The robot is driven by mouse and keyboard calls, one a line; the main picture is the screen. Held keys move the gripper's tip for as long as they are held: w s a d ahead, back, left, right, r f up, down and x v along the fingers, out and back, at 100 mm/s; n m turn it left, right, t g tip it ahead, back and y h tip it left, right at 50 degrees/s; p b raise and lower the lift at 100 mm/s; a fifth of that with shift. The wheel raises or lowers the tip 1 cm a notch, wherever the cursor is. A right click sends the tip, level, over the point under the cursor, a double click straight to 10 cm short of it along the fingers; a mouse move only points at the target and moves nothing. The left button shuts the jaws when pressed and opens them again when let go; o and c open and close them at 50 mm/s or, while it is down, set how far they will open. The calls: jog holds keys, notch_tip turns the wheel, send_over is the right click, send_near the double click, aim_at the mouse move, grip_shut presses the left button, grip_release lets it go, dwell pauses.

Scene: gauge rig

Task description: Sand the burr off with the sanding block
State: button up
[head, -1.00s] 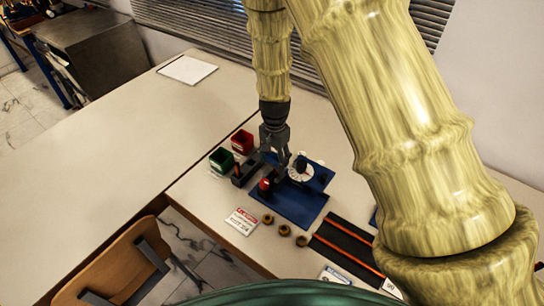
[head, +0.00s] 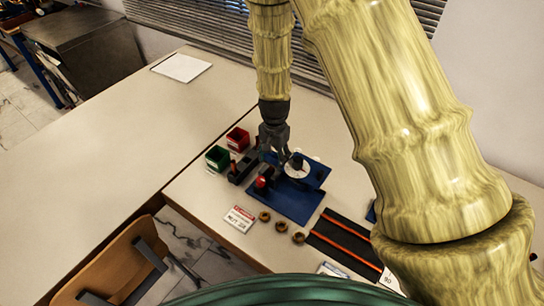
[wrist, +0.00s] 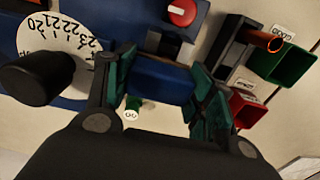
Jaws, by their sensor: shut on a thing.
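My gripper (head: 273,150) hangs over the back left part of the blue rig plate (head: 297,208). In the wrist view its green fingertips (wrist: 163,84) are shut on the two ends of a blue block (wrist: 163,76), likely the sanding block. The white numbered dial (head: 297,168) with its black knob (wrist: 38,78) is to the right of the gripper in the head view. A red knob (head: 261,183) is at the plate's left side; it also shows in the wrist view (wrist: 181,12). I cannot make out the burr.
Three brass rings (head: 281,226), a sign card (head: 239,218) and a black track with orange rails (head: 343,243) lie in front. The left table is mostly clear.

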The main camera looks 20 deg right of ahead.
jog(key=shift+s+d+f, duration=0.2)
jog(key=shift+s, duration=0.1)
jog(key=shift+w+a+p, duration=0.5)
jog(key=shift+w+a, duration=0.5)
jog(key=shift+w, duration=0.1)
jog(key=shift+s+d, duration=0.15)
jog(key=shift+d, duration=0.05)
jog(key=shift+s+d, duration=0.65)
jog(key=shift+s, duration=0.2)
jog(key=shift+s+d+p, duration=0.15)
jog(key=shift+s+p, duration=0.1)
jog(key=shift+p, duration=0.05)
jog(key=shift+d+f, duration=0.1)
jog(key=shift+w, duration=0.15)
jog(key=shift+w+a+p, duration=0.45)
jog(key=shift+w+a, duration=0.65)
